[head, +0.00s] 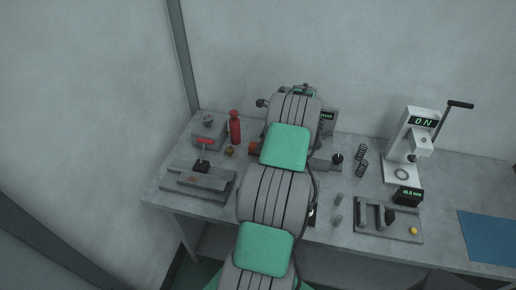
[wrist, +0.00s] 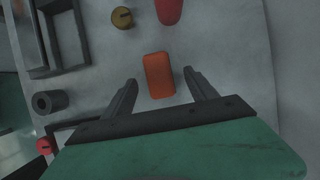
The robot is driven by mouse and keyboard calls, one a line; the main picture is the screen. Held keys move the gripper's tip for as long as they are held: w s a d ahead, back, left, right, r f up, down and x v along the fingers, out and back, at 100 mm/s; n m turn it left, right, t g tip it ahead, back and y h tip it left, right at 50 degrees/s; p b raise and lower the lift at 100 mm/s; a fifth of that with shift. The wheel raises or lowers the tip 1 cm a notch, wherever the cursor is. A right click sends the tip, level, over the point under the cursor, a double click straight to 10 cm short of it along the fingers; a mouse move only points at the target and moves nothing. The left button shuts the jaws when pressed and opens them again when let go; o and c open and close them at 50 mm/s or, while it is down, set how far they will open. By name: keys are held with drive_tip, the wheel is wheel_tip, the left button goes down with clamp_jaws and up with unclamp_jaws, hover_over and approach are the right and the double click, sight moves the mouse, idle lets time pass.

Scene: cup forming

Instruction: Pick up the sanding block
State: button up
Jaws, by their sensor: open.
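The sanding block, an orange block with rounded corners (wrist: 159,75), lies on the grey tabletop in the wrist view. In the head view only a small orange-brown part of it (head: 254,148) shows at the left side of my arm. My gripper (wrist: 160,82) is open and empty in the wrist view. One finger is to the left of the block and one to the right, with visible gaps on both sides. I cannot tell how high the fingers are above the table. In the head view my arm hides the gripper.
A red bottle (head: 235,127) stands close by, and its red end shows in the wrist view (wrist: 169,10). A small brass piece (wrist: 122,18) lies near the block. A dark tray (wrist: 62,35) is at upper left. A press (head: 410,145) stands at right on the bench.

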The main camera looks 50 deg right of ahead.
drive_tip(key=x, duration=0.3)
drive_tip(key=shift+w+a+f+p, duration=0.1)
drive_tip(key=shift+a+f+p, duration=0.05)
drive_tip(key=shift+f+p, duration=0.15)
drive_tip(key=shift+r, duration=0.1)
clamp_jaws()
drive_tip(key=shift+r, duration=0.1)
drive_tip(key=shift+r, duration=0.25)
wheel_tip(320, 180, up, 3)
drive_tip(key=shift+f+b, duration=0.2)
drive_tip(key=shift+b, duration=0.6)
drive_tip(key=s+a+r+b, duration=0.2)
drive_tip(key=s+a+r, duration=0.7)
drive_tip(key=a, duration=0.1)
drive_tip(key=shift+s+a+r, duration=0.2)
drive_tip(key=shift+r, duration=0.15)
